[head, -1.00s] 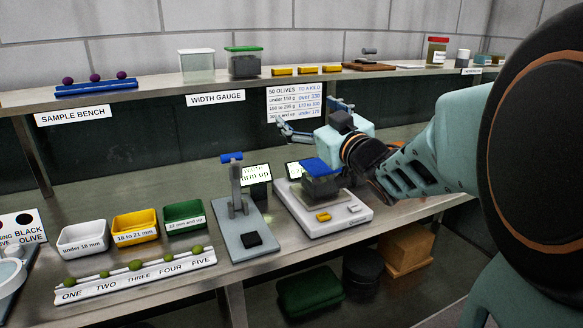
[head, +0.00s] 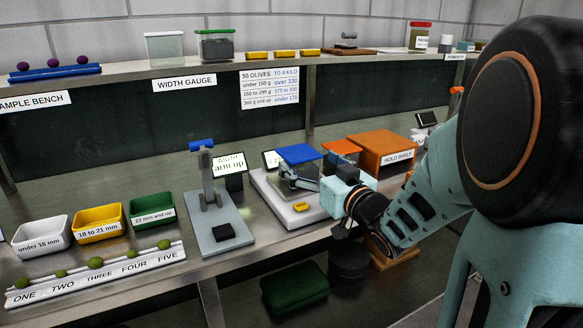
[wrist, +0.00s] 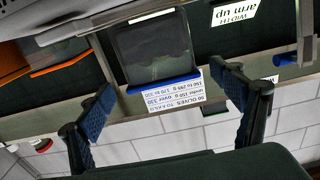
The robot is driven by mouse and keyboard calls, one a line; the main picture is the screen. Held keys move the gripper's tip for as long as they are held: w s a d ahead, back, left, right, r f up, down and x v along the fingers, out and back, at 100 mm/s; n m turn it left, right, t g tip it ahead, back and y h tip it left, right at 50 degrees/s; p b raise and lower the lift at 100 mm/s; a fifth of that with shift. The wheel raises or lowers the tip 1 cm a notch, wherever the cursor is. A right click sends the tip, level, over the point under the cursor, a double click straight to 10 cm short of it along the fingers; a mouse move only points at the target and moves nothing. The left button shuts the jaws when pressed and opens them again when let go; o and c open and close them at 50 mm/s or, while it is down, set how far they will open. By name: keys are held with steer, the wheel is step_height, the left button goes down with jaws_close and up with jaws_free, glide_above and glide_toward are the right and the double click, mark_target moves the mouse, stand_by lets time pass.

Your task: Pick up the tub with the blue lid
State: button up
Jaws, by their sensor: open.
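The tub with the blue lid (head: 299,153) stands on the pale scale (head: 263,184) on the bench; my gripper partly hides its body in the head view. My gripper (head: 303,182) is low at the tub's near right side, fingers pointing towards it. The wrist view is upside down and shows the tub's dark, see-through body (wrist: 152,45) with its blue lid edge below. There my gripper (wrist: 168,108) is open, its two fingers wide apart and the tub seen between and beyond them. Contact cannot be made out.
An orange box labelled hold shelf (head: 380,150) and an orange-lidded thing (head: 342,147) stand behind and right of the scale. A grey stand with a blue top (head: 205,170) is to the left. A small yellow piece (head: 300,207) lies on the scale's front. The upper shelf (head: 240,75) runs behind.

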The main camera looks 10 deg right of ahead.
mark_target(290, 147)
steer(key=b+x, duration=0.1)
steer(key=x, duration=0.4)
steer(key=shift+w+a+r, duration=0.1)
steer(key=shift+a, duration=0.05)
